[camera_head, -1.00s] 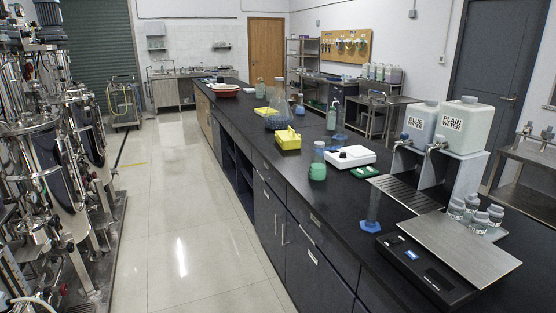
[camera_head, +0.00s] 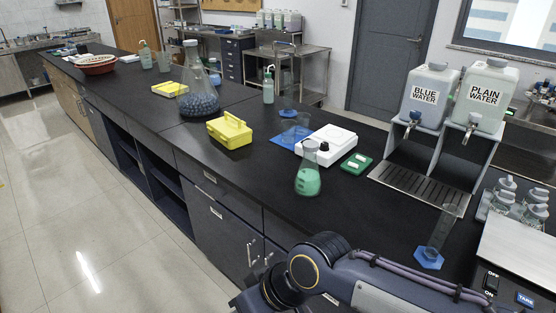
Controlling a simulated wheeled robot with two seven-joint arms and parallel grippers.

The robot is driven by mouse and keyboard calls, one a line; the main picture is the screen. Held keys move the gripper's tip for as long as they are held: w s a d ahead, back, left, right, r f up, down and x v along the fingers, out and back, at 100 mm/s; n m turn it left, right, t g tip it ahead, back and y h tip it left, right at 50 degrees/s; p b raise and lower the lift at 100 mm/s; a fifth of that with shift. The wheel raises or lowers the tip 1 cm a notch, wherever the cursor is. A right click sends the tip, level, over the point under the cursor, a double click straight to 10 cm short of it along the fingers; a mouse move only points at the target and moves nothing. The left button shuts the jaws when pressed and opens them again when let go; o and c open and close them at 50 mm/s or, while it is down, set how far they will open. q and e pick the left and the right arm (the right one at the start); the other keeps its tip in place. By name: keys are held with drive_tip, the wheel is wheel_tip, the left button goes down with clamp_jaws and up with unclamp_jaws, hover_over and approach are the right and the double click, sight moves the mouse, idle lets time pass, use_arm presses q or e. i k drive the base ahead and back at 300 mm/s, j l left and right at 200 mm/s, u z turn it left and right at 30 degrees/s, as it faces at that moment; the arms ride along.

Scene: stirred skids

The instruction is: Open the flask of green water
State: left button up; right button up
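The flask of green water (camera_head: 308,180) stands upright on the black bench, near its front edge. It is a clear conical flask with green liquid in the lower part. A grey cap or stopper seems to sit on its neck, but it is too small to tell its kind. One of my arms reaches in from the lower right, in front of the bench and below the flask, not touching it. Its gripper is outside the picture, and my other gripper does not show either.
Close behind the flask are a white stirrer (camera_head: 332,143) and a green tray (camera_head: 356,163). A yellow box (camera_head: 230,131) and a large flask of dark beads (camera_head: 196,90) stand to the left. A cylinder (camera_head: 438,235) and water tanks (camera_head: 428,95) are right.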

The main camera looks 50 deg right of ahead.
sight(308, 182)
drive_tip(key=i+z, duration=0.15)
drive_tip(key=i, duration=0.35)
drive_tip(key=i+j+z, duration=0.2)
drive_tip(key=i, duration=0.25)
drive_tip(key=i+z, duration=0.2)
drive_tip(key=z, duration=0.25)
drive_tip(key=i+z, duration=0.2)
drive_tip(key=z, duration=0.2)
drive_tip(key=i+j+z, duration=0.15)
drive_tip(key=z, duration=0.3)
